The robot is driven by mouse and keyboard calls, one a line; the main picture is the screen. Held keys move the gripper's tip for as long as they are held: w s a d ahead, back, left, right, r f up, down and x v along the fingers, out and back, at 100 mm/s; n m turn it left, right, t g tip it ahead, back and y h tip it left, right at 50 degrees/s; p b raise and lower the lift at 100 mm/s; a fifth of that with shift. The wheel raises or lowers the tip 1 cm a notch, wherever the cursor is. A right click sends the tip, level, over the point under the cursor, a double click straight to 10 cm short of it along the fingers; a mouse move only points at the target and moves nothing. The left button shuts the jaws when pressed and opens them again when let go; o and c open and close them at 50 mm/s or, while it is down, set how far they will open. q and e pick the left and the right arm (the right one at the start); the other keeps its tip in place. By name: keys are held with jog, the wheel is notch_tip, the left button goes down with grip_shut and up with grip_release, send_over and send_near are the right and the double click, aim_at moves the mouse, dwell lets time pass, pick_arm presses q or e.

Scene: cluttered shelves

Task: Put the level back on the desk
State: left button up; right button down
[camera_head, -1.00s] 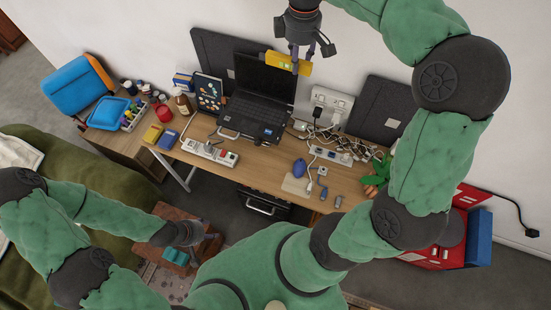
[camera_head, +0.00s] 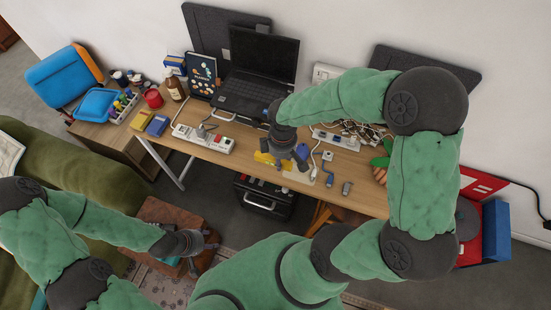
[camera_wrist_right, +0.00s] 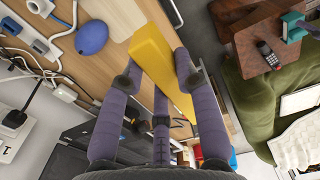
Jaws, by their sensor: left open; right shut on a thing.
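The yellow level (camera_head: 264,158) is at the front edge of the wooden desk (camera_head: 212,160), just below the laptop in the head view. My right gripper (camera_head: 282,160) is shut on it and partly hides it. In the right wrist view the level (camera_wrist_right: 160,55) lies between the purple fingers (camera_wrist_right: 158,82), along the desk edge. I cannot tell whether it touches the desktop. My left gripper (camera_head: 204,246) is open and empty, low over the brown stool (camera_head: 165,213), away from the desk.
A laptop (camera_head: 258,70) stands behind my right gripper. A power strip (camera_head: 203,138) lies to the left; a blue mouse (camera_head: 302,151), cables and small items lie to the right. A black case (camera_head: 262,197) is under the desk. Bare desktop shows around the level.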

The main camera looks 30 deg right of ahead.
jog(key=shift+s+a+f, duration=0.2)
jog(key=shift+s+f, duration=0.05)
jog(key=shift+f, duration=0.25)
jog(key=shift+s+a+f, duration=0.15)
jog(key=shift+s+f, duration=0.05)
jog(key=shift+f, duration=0.25)
jog(key=w+d+f+b, duration=0.1)
jog(key=w+d+f, duration=0.1)
jog(key=w+f, duration=0.1)
jog(key=w+d+f+b, duration=0.1)
jog(key=w+d+f, duration=0.1)
jog(key=w+f, duration=0.1)
jog(key=w+d+f+b, duration=0.2)
jog(key=w+d+f, duration=0.1)
jog(key=w, duration=0.2)
jog(key=shift+w+d+f+b, duration=0.15)
jog(key=shift+f+b, duration=0.3)
jog(key=shift+f, duration=0.55)
jog(key=shift+w+d+f+b, duration=0.1)
jog(key=shift+f+b, duration=0.35)
jog(key=shift+f, duration=0.55)
jog(key=shift+f, duration=0.15)
jog(key=c, duration=0.9)
grip_release()
